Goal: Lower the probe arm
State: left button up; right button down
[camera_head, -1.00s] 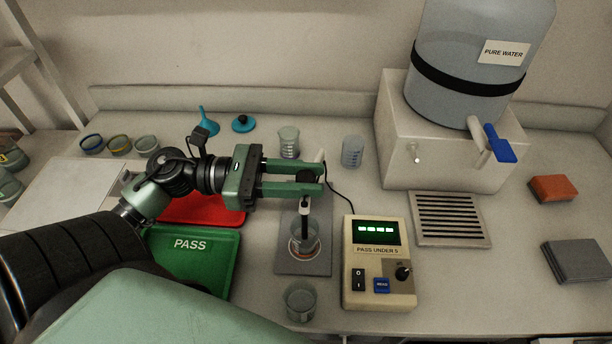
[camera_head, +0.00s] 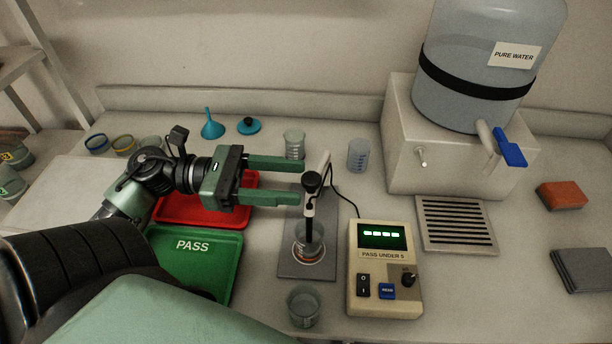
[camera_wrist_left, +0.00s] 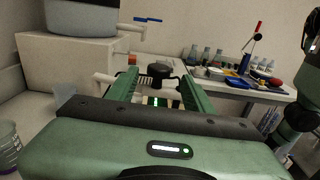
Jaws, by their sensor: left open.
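The probe arm is a pale arm with a black round knob (camera_head: 312,181) on a stand over a grey plate (camera_head: 290,268). In the left wrist view the black knob (camera_wrist_left: 159,70) shows beyond and between the fingers. My left gripper (camera_head: 301,180) is open and empty, with its fingertips just left of the knob; I see no contact. My right gripper is not in view.
A second beaker (camera_head: 303,307) stands in front of the plate. A green PASS tray (camera_head: 226,284) and a red tray (camera_head: 178,210) lie left. Two beakers stand behind the stand. A water dispenser (camera_head: 440,150) and drain grille (camera_head: 456,224) are at the right.

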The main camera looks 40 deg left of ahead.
pick_arm(q)
jog(key=v, duration=0.3)
jog(key=shift+s+a, duration=0.2)
jog(key=shift+b, duration=0.3)
